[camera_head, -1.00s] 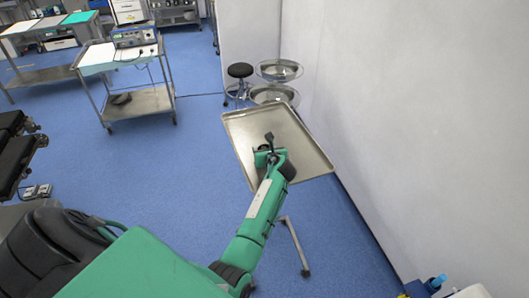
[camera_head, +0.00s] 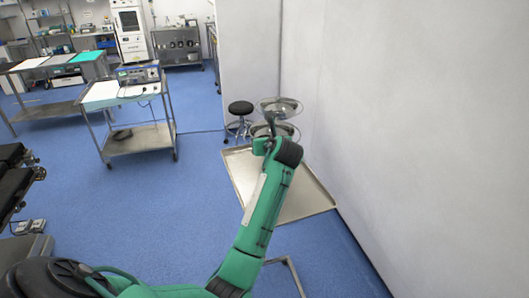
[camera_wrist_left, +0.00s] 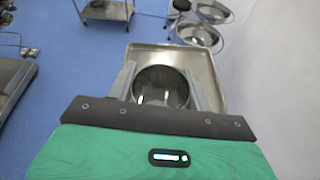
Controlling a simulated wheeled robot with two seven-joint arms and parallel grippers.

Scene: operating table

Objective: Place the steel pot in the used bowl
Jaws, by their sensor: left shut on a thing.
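My left gripper (camera_head: 269,120) is shut on the round steel pot (camera_wrist_left: 160,88), which sits between the two fingers in the left wrist view. The pot is mostly hidden behind my gripper in the head view. Two steel bowls on a stand are at the back: an upper bowl (camera_head: 290,106) and a lower bowl (camera_head: 289,133). Both also show at the top right of the left wrist view, the upper (camera_wrist_left: 214,11) and lower (camera_wrist_left: 198,34). The pot appears apart from both bowls. Which one is the used bowl, I cannot tell. My right gripper is not in view.
A large steel tray (camera_head: 308,192) on a stand lies under my left arm, in front of the bowls. A black stool (camera_head: 240,108) stands left of the bowls. A white wall (camera_head: 420,130) is close on the right. A cart (camera_head: 135,138) stands further left.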

